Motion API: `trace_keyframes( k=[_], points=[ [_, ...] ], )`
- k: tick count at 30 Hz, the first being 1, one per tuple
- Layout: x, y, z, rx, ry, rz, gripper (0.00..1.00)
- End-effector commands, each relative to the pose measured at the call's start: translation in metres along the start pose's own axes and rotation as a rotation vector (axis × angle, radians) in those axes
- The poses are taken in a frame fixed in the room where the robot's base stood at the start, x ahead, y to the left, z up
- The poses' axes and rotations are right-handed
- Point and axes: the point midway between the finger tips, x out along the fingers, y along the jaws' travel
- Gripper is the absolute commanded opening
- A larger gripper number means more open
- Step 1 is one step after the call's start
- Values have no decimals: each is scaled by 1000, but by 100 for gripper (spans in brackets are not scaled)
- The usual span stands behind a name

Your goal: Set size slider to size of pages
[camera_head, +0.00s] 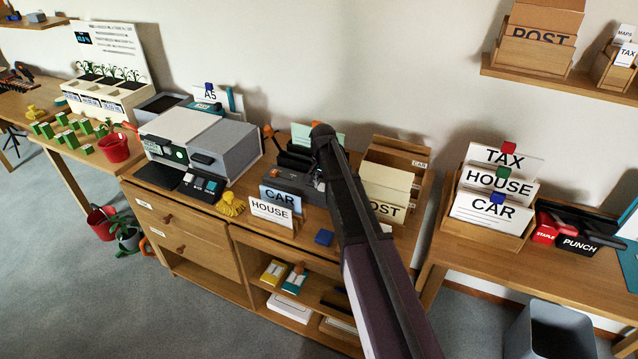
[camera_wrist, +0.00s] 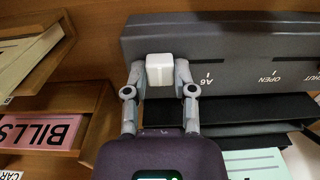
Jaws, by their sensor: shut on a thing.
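A dark grey device (camera_wrist: 225,50) fills the upper right of the wrist view, with white marks reading A6 and OPEN and a further word partly cut off. My gripper (camera_wrist: 158,82) is shut on a small white slider block (camera_wrist: 160,68) at the device's near edge, left of the A6 mark. In the head view the dark grey device (camera_head: 288,181) stands on the middle desk, and my arm hides much of its right side and my gripper. The pages' size cannot be read on any sheet.
Wooden trays with a pink BILLS card (camera_wrist: 42,132) lie left of my gripper in the wrist view. Black trays (camera_wrist: 225,112) and pale green paper (camera_wrist: 255,163) lie right. In the head view, CAR and HOUSE cards (camera_head: 273,211) stand before the device; an A5 sign (camera_head: 208,94) stands behind a printer-like box.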

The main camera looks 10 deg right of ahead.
Motion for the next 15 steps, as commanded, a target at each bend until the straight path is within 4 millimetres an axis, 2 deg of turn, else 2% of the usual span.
trace_keyframes(
  k=[1,8,9,11,12,15],
  points=[
    [0,6,1,1,-1,9,0],
    [0,8,0,2,-1,15,0],
    [0,8,0,2,-2,16,46],
    [0,9,1,3,-2,16,64],
    [0,8,0,3,-2,15,69],
    [0,7,0,2,-1,13,69]
  ],
)
